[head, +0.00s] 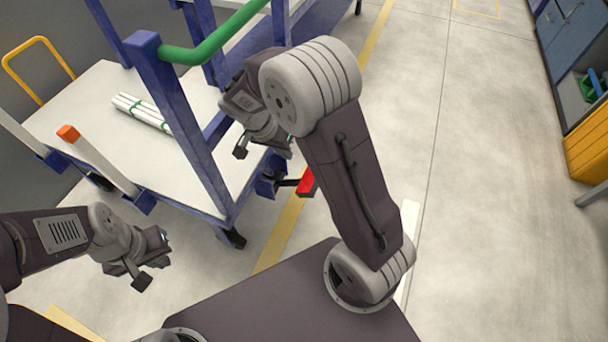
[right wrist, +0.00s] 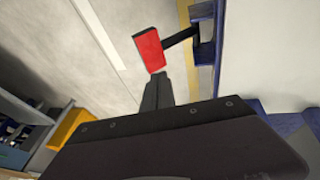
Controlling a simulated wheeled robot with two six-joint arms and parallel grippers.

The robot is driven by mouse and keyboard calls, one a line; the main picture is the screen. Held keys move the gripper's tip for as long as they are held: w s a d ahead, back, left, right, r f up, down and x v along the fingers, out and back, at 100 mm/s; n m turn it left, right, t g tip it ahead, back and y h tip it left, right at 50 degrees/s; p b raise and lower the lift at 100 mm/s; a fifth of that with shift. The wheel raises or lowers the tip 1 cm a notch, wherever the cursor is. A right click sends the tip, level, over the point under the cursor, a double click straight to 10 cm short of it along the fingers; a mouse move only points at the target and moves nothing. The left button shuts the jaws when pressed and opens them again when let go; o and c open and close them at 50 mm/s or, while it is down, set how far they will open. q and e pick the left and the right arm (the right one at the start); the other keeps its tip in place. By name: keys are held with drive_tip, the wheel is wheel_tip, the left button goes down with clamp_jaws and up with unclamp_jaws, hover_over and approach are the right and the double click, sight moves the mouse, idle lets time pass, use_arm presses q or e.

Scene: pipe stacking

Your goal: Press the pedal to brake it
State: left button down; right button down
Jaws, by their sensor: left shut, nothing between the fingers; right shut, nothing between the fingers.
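The red pedal (head: 306,183) sticks out on a dark arm from the lower corner of the blue-framed cart (head: 185,120), low over the floor. In the right wrist view the pedal (right wrist: 149,50) lies just beyond the fingertips. My right gripper (head: 241,152) hangs by the cart's corner post, above and left of the pedal in the head view. My left gripper (head: 142,281) is shut and empty, in front of the cart at lower left.
White pipes with green bands (head: 143,110) lie on the cart's pale deck. A green handle bar (head: 215,38) crosses the cart's end. A blue cabinet (head: 570,45) and a yellow bin (head: 588,145) stand at far right. The floor between is clear.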

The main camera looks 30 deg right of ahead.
drive_tip(key=b, duration=0.8)
approach(308, 178)
drive_tip(key=x, duration=0.5)
drive_tip(key=shift+w+a+f, duration=0.15)
drive_tip(key=shift+w+a, duration=0.05)
drive_tip(key=shift+w, duration=0.15)
drive_tip(key=shift+s+d+f, duration=0.3)
drive_tip(key=shift+s+f, duration=0.05)
drive_tip(key=shift+f, duration=0.05)
